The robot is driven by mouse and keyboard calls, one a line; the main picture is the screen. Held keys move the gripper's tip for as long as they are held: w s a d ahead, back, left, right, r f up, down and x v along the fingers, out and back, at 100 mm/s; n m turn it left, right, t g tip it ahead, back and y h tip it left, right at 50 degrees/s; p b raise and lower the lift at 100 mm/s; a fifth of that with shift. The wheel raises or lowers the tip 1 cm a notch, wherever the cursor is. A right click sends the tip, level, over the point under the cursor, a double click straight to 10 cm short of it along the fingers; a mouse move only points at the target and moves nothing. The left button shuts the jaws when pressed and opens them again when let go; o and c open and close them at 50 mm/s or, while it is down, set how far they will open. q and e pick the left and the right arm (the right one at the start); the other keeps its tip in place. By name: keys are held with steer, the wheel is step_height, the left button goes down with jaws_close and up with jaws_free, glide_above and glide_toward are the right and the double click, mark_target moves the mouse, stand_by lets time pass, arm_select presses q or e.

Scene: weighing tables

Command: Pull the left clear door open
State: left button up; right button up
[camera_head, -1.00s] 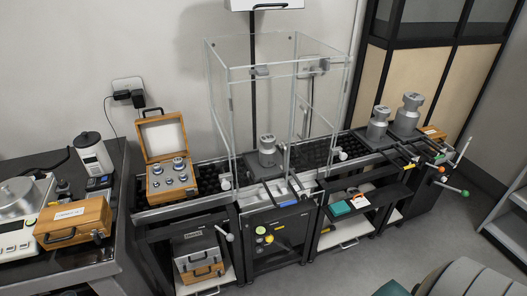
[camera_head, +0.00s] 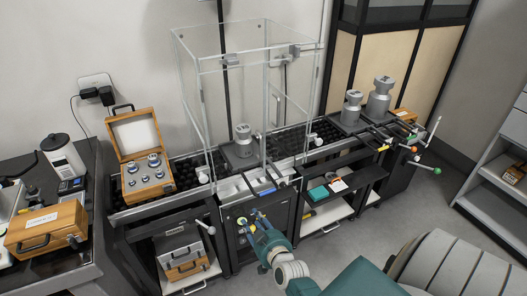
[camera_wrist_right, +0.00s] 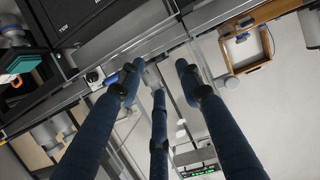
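The clear enclosure (camera_head: 189,110) stands upright on the bench. Its left clear panel (camera_head: 228,100) looks closed, but its transparent edges are hard to trace, so I cannot tell exactly. A grey cylindrical weight (camera_head: 243,140) stands inside. My right gripper (camera_head: 254,214) is in front of and below the enclosure, near the bench's front edge, and appears empty. In the right wrist view its blue fingers (camera_wrist_right: 158,78) are spread apart, with clear panels and rails beyond them. No contact with the door is visible. My left gripper is not in view.
An open wooden weight case (camera_head: 134,165) stands left of the enclosure. Large grey weights (camera_head: 380,98) stand on the right. A lever with a green knob (camera_head: 436,171) sticks out at the right front. Open floor (camera_head: 345,235) lies before the bench.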

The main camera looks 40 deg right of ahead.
steer(key=d+r+m+t+h, duration=0.15)
steer(key=d+r, duration=0.25)
steer(key=r, duration=0.5)
steer(key=d+r+m+t+h, duration=0.1)
steer(key=d+r+h, duration=0.3)
steer(key=r, duration=0.5)
steer(key=w+d+y+p, duration=0.1)
steer(key=w+d, duration=0.4)
steer(key=w, duration=0.5)
steer(key=shift+w, duration=0.25)
steer(key=shift+y, duration=0.25)
jaws_close()
